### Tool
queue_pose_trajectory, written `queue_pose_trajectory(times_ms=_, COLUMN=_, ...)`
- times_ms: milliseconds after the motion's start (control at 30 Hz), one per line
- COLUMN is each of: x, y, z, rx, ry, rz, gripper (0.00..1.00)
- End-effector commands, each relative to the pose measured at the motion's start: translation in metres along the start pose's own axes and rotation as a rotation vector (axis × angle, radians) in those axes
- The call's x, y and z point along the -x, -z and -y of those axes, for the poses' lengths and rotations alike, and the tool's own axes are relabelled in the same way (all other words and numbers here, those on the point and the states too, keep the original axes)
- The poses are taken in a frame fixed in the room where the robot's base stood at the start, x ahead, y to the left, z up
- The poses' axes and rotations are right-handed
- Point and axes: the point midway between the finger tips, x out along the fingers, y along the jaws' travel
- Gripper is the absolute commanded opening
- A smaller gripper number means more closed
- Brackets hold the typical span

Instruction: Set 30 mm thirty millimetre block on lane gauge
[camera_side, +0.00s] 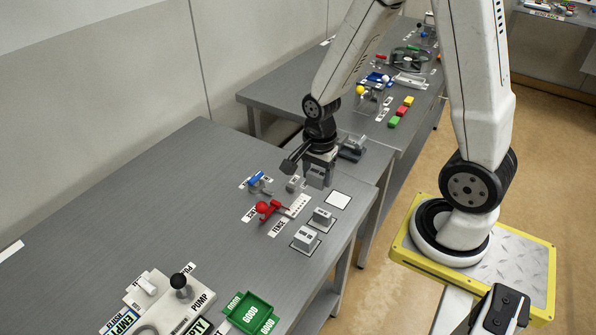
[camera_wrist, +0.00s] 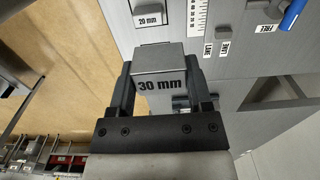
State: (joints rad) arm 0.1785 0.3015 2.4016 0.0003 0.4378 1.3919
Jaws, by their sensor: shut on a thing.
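My gripper (camera_side: 319,160) is shut on a grey block marked "30 mm" (camera_wrist: 160,82). In the wrist view the block sits between the two dark fingers, its label facing the camera. In the side view the block (camera_side: 317,177) shows below my gripper, over the grey table's right part; I cannot tell whether it touches the table. The lane gauge appears to be the group with a white scale strip (camera_side: 297,205), a red-knobbed lever (camera_side: 268,208) and a blue handle (camera_side: 256,178). The scale (camera_wrist: 197,14) and blue handle (camera_wrist: 291,14) also show in the wrist view.
A 20 mm block (camera_wrist: 150,20) stands on its marked spot. Two grey blocks (camera_side: 322,216) (camera_side: 305,238) stand on outlined pads beside an empty white square (camera_side: 338,200). A green "GOOD" tray (camera_side: 253,314) and a pump unit (camera_side: 178,300) stand nearer the camera.

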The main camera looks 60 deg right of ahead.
Motion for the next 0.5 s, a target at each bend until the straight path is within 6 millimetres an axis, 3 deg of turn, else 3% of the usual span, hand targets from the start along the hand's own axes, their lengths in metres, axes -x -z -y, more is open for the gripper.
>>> queue_pose_trajectory(times_ms=500, x=-0.033, y=0.008, z=0.062, rx=0.0, ry=-0.003, rz=0.001, gripper=0.0)
